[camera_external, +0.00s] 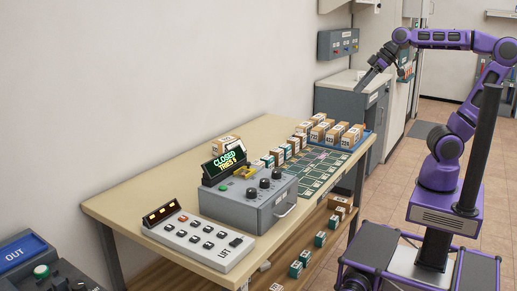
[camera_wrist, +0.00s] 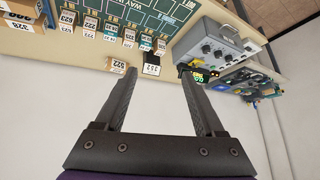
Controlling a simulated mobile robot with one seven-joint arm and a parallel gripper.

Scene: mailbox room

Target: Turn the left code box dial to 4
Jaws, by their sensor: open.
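The grey code box (camera_external: 240,209) stands on the long table, with three dark dials on its top. The left dial (camera_external: 251,193) is the one nearest the camera; its setting is too small to read. A tilted display (camera_external: 224,164) behind the dials reads "CLOSED" and "TRIES" with an unclear figure. The wrist view shows the code box (camera_wrist: 232,22) upside down, beyond the right finger. My gripper (camera_external: 366,83) is open and empty, high beyond the table's far end and well away from the dials. It also shows open in the wrist view (camera_wrist: 157,70).
A white button panel (camera_external: 200,240) stands in front of the code box. Numbered parcels (camera_external: 318,132) and a green grid mat (camera_external: 318,172) fill the table's far part. A grey wall box (camera_external: 338,43) hangs near my gripper. The floor right of the table is clear.

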